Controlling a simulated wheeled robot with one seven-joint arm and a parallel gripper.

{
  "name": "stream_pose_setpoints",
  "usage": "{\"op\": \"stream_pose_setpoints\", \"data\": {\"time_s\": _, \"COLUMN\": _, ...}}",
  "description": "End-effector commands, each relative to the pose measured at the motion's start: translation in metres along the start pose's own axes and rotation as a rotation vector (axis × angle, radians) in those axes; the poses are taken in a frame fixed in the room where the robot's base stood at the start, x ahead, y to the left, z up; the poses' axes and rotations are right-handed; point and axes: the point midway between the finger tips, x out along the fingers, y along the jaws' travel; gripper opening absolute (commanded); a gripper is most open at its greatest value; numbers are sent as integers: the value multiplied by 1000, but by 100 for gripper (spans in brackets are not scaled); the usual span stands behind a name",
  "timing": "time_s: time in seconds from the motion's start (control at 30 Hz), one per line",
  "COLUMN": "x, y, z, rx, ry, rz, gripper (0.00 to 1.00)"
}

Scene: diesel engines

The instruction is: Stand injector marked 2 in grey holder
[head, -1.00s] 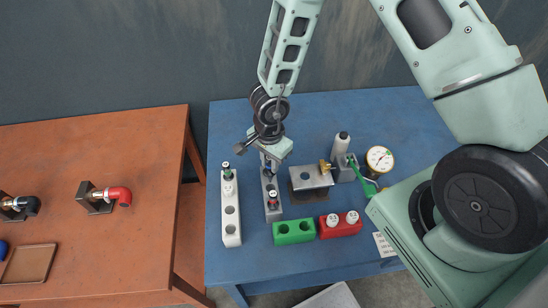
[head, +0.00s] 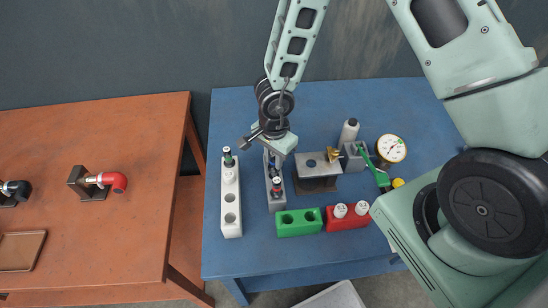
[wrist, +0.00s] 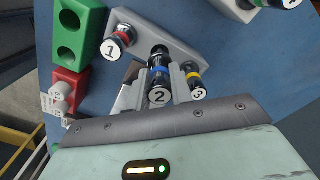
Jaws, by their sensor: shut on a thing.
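The grey holder (head: 276,203) stands on the blue table; it also shows in the wrist view (wrist: 183,50). Injector 1 (wrist: 117,40), with a red band, stands at its near end. Injector 3 (wrist: 195,84), with a yellow band, is at the other end, partly hidden by a finger. My gripper (wrist: 158,86) is shut on injector 2 (wrist: 159,95), which has a blue band. Injector 2 is roughly upright, over the middle of the grey holder between injectors 1 and 3. I cannot tell whether its lower end is inside a hole.
A white holder (head: 231,205) with injector 4 (wrist: 290,3) stands left of the grey one. A green block (head: 298,229) and a red block (head: 347,221) with white caps are in front. A metal fixture (head: 318,168) and a gauge (head: 391,149) are on the right.

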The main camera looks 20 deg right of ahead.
Motion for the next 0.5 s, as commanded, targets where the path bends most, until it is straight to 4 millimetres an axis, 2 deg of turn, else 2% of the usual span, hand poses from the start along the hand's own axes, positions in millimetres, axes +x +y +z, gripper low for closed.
{"op": "stream_pose_setpoints", "data": {"time_s": 0.03, "x": 6, "y": 0, "z": 0, "rx": 1, "ry": 0, "rz": 0, "gripper": 0}}
{"op": "stream_pose_setpoints", "data": {"time_s": 0.5, "x": 30, "y": 0, "z": 0, "rx": 1, "ry": 0, "rz": -1, "gripper": 0}}
